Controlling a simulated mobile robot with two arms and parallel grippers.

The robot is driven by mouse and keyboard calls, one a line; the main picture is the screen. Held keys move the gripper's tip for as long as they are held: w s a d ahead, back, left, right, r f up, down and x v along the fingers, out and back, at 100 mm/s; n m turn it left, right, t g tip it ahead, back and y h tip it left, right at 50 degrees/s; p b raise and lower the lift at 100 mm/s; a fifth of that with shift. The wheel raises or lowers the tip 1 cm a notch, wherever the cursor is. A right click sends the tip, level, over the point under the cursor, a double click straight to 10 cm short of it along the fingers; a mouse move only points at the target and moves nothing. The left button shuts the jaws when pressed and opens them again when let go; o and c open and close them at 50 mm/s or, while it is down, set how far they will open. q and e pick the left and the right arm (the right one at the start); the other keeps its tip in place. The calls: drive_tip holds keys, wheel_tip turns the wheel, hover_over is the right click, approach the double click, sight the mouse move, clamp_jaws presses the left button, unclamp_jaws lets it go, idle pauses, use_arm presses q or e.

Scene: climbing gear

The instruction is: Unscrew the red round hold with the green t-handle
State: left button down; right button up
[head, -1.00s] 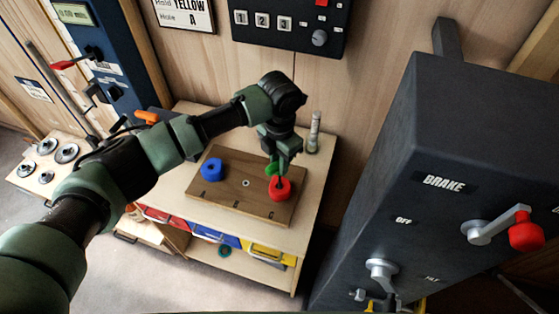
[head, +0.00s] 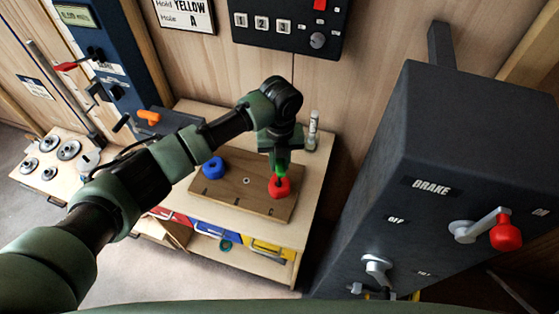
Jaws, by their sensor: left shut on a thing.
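The red round hold (head: 280,188) sits on the brown wooden board (head: 235,200), at the board's right side. The green t-handle (head: 282,170) stands on top of the red hold, its upper part hidden by my gripper. My left gripper (head: 281,162) reaches down from above and is shut on the t-handle. I cannot tell how deep the tool sits in the hold. My right gripper is not in view.
A blue hold (head: 213,168) sits on the board's left part. A pale cylinder (head: 312,130) stands behind the board on the wooden bench (head: 290,236). A dark brake cabinet (head: 440,150) with a red-knobbed crank (head: 505,236) stands at right.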

use_arm(q)
drive_tip(key=n, duration=1)
drive_tip(key=shift+n, duration=0.4)
drive_tip(key=shift+w, duration=0.1)
drive_tip(key=shift+r, duration=1.5)
